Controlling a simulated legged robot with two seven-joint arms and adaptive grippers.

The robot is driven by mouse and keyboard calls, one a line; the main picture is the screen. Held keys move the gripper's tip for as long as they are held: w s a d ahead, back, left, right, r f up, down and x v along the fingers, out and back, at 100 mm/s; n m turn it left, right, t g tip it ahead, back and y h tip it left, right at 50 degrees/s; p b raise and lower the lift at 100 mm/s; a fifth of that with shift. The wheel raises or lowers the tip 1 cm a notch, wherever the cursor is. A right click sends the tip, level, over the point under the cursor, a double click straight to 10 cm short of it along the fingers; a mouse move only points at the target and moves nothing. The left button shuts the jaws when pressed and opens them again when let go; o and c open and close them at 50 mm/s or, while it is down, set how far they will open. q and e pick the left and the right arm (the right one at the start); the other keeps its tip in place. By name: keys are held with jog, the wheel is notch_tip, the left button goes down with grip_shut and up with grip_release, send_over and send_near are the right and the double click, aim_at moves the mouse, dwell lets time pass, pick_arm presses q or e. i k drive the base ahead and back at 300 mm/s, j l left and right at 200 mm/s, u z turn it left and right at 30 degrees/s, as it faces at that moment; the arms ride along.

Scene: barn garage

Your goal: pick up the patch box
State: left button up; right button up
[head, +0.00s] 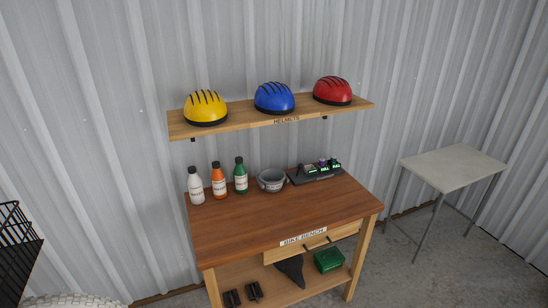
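A small green box (328,260) sits on the lower shelf of the wooden bench (240,235), at the right, below the drawer. It may be the patch box, but I cannot read a label on it. A black tray (300,181) at the back right of the bench top holds several small green and dark items, too small to make out. Neither of my grippers is in view.
White, orange and green bottles and a grey bowl (271,180) stand along the bench's back. A helmet shelf (240,122) hangs above. Black parts (243,294) and a dark pointed thing (291,270) share the lower shelf. A grey table (455,165) stands right.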

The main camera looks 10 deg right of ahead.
aim_at(339, 265)
jog(key=i+l+u, duration=0.1)
jog(key=l, duration=0.45)
jog(key=i+l+u, duration=0.1)
jog(key=i+l, duration=0.2)
jog(key=l, duration=0.3)
jog(key=i+l+u, duration=0.1)
jog(key=l, duration=0.45)
jog(key=i+l+u, duration=0.15)
jog(key=l, duration=0.45)
jog(key=i+l+u, duration=0.1)
jog(key=i+l, duration=0.15)
jog(key=l, duration=0.4)
jog(key=i+l+u, duration=0.1)
jog(key=l, duration=0.5)
jog(key=i+l+u, duration=0.1)
jog(key=l, duration=0.55)
